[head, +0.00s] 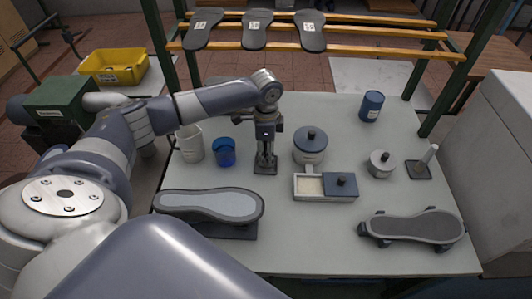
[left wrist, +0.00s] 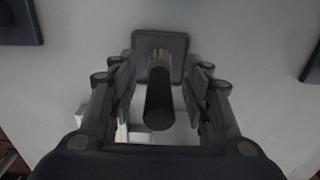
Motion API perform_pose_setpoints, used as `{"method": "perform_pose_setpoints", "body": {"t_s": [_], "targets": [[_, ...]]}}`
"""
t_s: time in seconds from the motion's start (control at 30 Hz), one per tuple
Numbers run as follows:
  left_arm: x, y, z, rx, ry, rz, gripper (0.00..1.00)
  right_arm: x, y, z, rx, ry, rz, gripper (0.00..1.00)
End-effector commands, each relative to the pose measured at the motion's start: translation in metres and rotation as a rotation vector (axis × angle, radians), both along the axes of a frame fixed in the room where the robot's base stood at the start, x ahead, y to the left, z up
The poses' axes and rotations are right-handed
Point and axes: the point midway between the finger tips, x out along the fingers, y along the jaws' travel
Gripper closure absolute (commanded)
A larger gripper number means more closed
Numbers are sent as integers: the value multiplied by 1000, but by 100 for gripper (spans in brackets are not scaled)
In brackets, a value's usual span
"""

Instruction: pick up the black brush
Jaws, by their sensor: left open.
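The black brush (left wrist: 160,105) stands upright with its dark round handle towards the left wrist camera and tan bristles near a dark square base (left wrist: 174,48). In the head view the base (head: 265,169) rests on the grey table, and the brush is mostly hidden by my left gripper (head: 266,148). My left gripper points down over it. In the left wrist view the open fingers of the gripper (left wrist: 160,92) stand on both sides of the handle, with a gap visible on each side. My right gripper is not in view.
Close by stand a blue cup (head: 224,153), a white container (head: 190,144), a lidded pot (head: 310,147) and a white box with a blue lid (head: 341,187). A shoe sole on a stand (head: 209,206) is nearer. A white-handled tool (head: 425,162) stands at right. Front middle table is clear.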

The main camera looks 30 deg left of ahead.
Motion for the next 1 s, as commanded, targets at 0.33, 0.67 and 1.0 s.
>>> {"method": "perform_pose_setpoints", "body": {"t_s": [0.33,0.67,1.0], "targets": [[0,0,0,0,0,0,100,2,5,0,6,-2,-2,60],[0,0,2,-1,-1,0,100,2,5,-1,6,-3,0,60],[-1,-3,35,-1,-2,-3,100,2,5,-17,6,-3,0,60]]}}
